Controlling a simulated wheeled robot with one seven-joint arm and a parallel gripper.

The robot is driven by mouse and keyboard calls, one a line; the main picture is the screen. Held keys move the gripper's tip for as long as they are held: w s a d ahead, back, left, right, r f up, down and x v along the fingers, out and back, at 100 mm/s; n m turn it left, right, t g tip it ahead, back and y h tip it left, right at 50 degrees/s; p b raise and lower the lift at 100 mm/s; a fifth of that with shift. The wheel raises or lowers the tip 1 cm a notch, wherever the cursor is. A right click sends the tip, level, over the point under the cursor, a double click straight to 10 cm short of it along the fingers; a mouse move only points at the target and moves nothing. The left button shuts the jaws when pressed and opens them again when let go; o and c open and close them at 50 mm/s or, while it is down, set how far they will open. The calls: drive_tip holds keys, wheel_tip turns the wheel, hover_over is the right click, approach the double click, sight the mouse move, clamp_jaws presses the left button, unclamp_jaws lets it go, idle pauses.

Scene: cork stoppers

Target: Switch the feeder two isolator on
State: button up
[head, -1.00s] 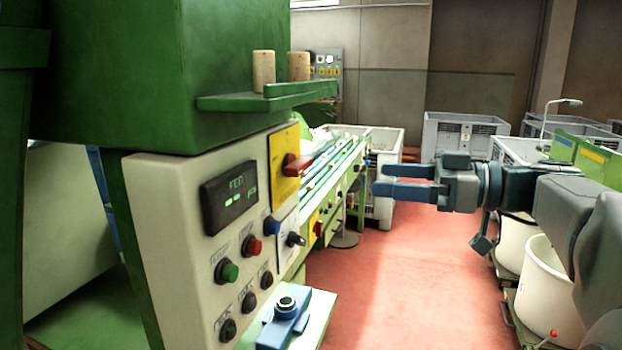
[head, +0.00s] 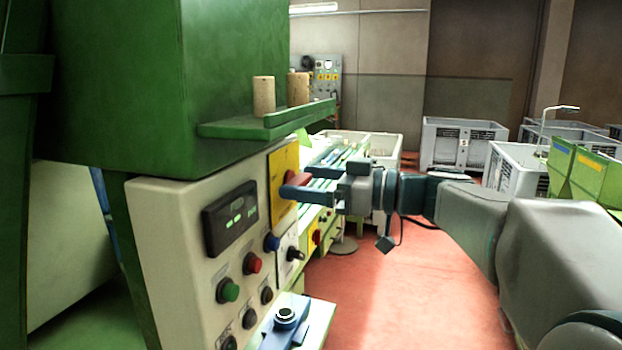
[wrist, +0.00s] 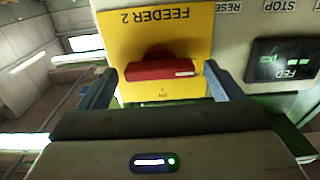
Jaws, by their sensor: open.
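The feeder two isolator is a red rotary handle (wrist: 160,69) on a yellow plate (wrist: 208,28) marked "FEEDER 2" in the wrist view. In the head view the red handle (head: 296,182) is partly hidden by my gripper (head: 287,181), whose fingers reach the yellow plate (head: 282,160).
The panel carries a lit display (head: 231,219), a red button (head: 252,263), a green button (head: 228,290) and other knobs. A blue fixture (head: 290,326) juts out below. A green shelf (head: 215,130) with corks overhangs the panel. Red floor (head: 400,290) is clear to the right.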

drive_tip(key=c, duration=1)
drive_tip(key=shift+f+m+b, duration=0.1)
drive_tip(key=shift+m+b, duration=0.2)
drive_tip(key=shift+b, duration=0.1)
drive_tip(key=m+b, duration=0.2)
drive_tip(key=shift+f+m, duration=0.15)
drive_tip(key=shift+m, duration=0.15)
drive_tip(key=m+b, duration=0.2)
drive_tip(key=m, duration=0.3)
drive_tip(key=shift+w+m, duration=0.15)
drive_tip(key=shift+m, duration=0.15)
drive_tip(key=m, duration=0.4)
drive_tip(key=shift+m+p, duration=0.75)
drive_tip(key=shift+m, duration=1.75)
